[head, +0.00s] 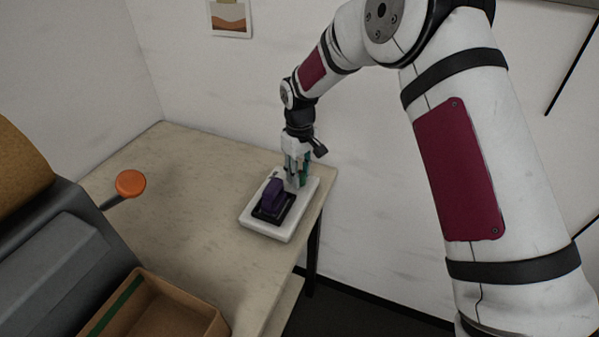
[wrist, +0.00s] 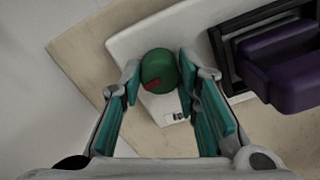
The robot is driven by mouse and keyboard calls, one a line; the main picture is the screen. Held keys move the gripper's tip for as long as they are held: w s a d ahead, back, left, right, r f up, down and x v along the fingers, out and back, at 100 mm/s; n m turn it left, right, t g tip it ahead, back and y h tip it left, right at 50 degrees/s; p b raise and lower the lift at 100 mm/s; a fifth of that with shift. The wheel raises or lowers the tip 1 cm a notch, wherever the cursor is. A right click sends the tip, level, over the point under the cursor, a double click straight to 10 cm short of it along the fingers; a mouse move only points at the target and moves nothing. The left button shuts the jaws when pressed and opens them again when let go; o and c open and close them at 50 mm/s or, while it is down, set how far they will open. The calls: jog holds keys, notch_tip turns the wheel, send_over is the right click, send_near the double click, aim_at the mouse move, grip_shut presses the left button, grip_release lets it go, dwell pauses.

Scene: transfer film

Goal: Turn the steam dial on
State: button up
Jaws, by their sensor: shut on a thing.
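The steam dial is a round green knob (wrist: 159,71) with a red mark on its face, on a white panel (wrist: 140,38). In the wrist view my gripper (wrist: 160,75) has its two teal-padded fingers on either side of the knob, shut on it. In the head view my gripper (head: 296,184) reaches down onto the far end of the white panel (head: 262,232), and the knob is hidden there. A small dark-and-light marking (wrist: 174,117) lies on the panel below the knob in the wrist view.
A purple block-like part (head: 274,192) in a black frame (head: 268,217) sits on the same panel, close beside my gripper. The panel lies on a beige table (head: 200,190) near its right edge. A grey machine with an orange knob (head: 130,183) and a cardboard box (head: 205,310) stand at left.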

jog(key=shift+f+m+b, duration=0.1)
jog(key=shift+m+b, duration=0.35)
jog(key=shift+m, duration=0.55)
jog(key=o, duration=1.1)
jog(key=shift+o, duration=0.2)
notch_tip(320, 180, up, 12)
jog(key=shift+r, duration=0.2)
